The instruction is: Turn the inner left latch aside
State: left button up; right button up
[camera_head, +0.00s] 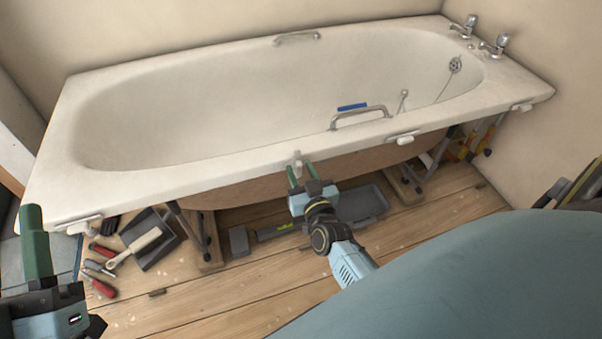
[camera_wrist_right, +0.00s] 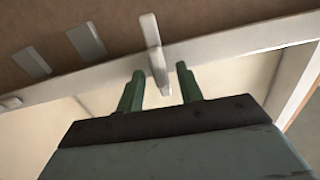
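The white bathtub (camera_head: 250,90) has several small white latches along the underside of its front rim. The inner left latch (camera_head: 297,158) is a narrow white piece near the middle of the rim. In the right wrist view the latch (camera_wrist_right: 156,60) hangs across the rail, slightly tilted. My right gripper (camera_head: 301,174) is just below it, its green fingers apart. In the wrist view the right fingertips (camera_wrist_right: 160,78) stand either side of the latch's lower end, with gaps showing. My left gripper (camera_head: 36,225) is at the lower left, with only one green finger clearly seen.
Another latch (camera_head: 403,138) sits farther right on the rim, and one (camera_head: 84,225) at the left end. A dustpan (camera_head: 150,238), brush and red-handled tools (camera_head: 101,287) lie on the wooden floor. A grey tray (camera_head: 362,205) lies under the tub. The front floor is mostly clear.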

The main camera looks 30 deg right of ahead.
jog(key=shift+w, duration=0.1)
grip_shut()
